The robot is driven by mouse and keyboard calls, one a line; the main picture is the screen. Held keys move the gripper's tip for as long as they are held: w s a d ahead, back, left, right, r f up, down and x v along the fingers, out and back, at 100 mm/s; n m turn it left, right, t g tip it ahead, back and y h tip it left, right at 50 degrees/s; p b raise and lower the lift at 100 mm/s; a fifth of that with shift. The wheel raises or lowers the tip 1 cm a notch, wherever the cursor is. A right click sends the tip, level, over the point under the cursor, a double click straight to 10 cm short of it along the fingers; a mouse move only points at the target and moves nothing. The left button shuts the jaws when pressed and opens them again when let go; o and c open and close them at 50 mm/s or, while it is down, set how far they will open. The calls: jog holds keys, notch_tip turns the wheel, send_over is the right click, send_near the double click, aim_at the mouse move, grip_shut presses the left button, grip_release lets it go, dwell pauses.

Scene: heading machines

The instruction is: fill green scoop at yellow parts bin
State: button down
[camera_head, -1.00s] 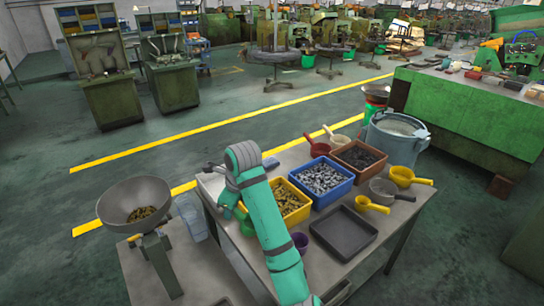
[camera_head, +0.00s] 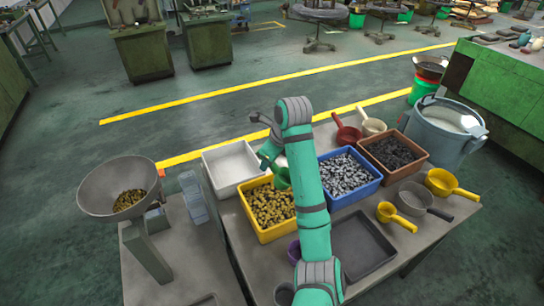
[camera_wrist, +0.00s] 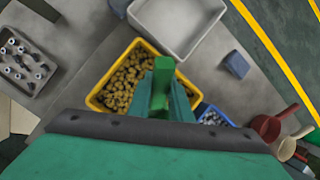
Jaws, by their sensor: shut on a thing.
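The yellow parts bin (camera_head: 266,234) stands on the table, filled with small brass-coloured parts (camera_head: 272,203). It also shows in the wrist view (camera_wrist: 97,97), below my gripper. The green scoop (camera_head: 282,178) is over the bin's far right part, partly hidden by my arm. In the wrist view the green scoop's handle (camera_wrist: 163,78) sits between the fingers of my gripper (camera_wrist: 163,98), which is shut on it. The scoop's bowl is mostly hidden, so I cannot tell whether it holds parts.
A white empty bin (camera_head: 218,187) is behind the yellow one. A blue bin (camera_head: 366,190) of silvery parts and a brown bin (camera_head: 421,163) are to the right. A dark empty tray (camera_head: 385,263) lies in front. A hopper (camera_head: 95,205) stands at left.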

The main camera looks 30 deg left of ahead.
aim_at(274, 169)
jog(key=f+y, duration=0.2)
jog(key=d+f+y, duration=0.1)
jog(key=f+y, duration=0.1)
jog(key=d+f+y, duration=0.1)
jog(key=f+y, duration=0.1)
jog(key=shift+w+d+m+g, duration=0.1)
jog(key=shift+w+m+g, duration=0.1)
jog(key=shift+m+g, duration=0.15)
notch_tip(274, 169, down, 7)
jog(key=h, duration=0.6)
jog(key=shift+n+t+h, duration=0.45)
jog(key=shift+t+h, duration=0.1)
jog(key=shift+h, duration=0.35)
notch_tip(274, 169, up, 8)
jog(key=shift+r, duration=0.25)
jog(key=shift+a+r, duration=0.2)
jog(key=shift+r, duration=0.45)
jog(key=shift+a+r, duration=0.2)
jog(key=shift+r, duration=0.4)
jog(key=shift+a, duration=0.1)
